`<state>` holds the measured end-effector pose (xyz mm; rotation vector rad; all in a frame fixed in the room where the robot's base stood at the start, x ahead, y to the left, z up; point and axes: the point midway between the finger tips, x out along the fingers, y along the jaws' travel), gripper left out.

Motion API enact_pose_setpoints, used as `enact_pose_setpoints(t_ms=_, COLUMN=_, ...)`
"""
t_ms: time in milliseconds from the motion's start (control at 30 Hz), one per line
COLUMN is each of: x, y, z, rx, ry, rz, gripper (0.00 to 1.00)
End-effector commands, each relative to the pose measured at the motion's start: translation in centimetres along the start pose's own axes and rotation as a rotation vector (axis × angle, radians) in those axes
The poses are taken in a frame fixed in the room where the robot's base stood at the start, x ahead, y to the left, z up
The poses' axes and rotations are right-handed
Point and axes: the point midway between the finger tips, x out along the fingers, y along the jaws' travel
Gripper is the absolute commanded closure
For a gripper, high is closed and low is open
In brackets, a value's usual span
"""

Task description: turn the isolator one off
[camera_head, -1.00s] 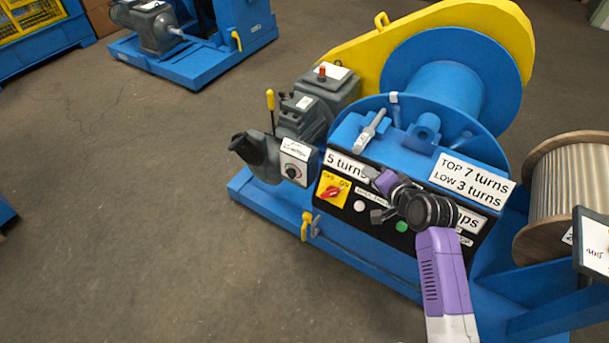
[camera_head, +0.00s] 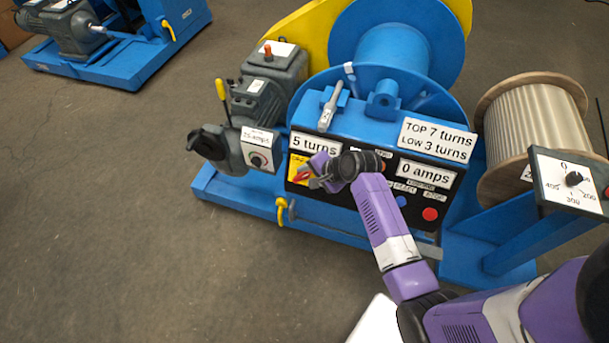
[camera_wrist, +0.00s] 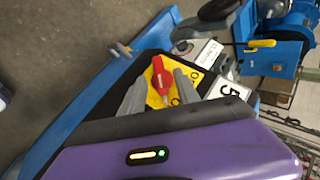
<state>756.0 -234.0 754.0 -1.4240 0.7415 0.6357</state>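The isolator is a red rotary handle on a yellow plate (camera_head: 297,170) at the left end of the black panel. In the wrist view the red handle (camera_wrist: 161,77) stands out from its yellow plate (camera_wrist: 188,88), where some black letters show. My gripper (camera_head: 316,178) is at the isolator in the head view and partly covers it. In the wrist view my gripper (camera_wrist: 160,76) is open, with one grey finger on each side of the red handle. I cannot tell whether either finger touches it. The plate's full lettering is hidden.
The panel carries a "0 amps" label (camera_head: 426,174), a blue button (camera_head: 401,201) and a red button (camera_head: 430,214). A grey motor box (camera_head: 258,150) with a dial stands left of it. A yellow-handled lever (camera_head: 281,211) sits below.

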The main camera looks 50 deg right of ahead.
Motion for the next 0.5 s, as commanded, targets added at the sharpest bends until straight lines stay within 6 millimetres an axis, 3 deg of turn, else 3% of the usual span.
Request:
enact_pose_setpoints(t_ms=200, x=2.1, y=0.0, z=0.0, rx=-0.002, ry=-0.001, rz=0.0, gripper=0.62)
enact_pose_setpoints(t_ms=500, x=2.5, y=0.0, z=0.0, rx=-0.002, ry=0.0, rz=0.0, gripper=0.62)
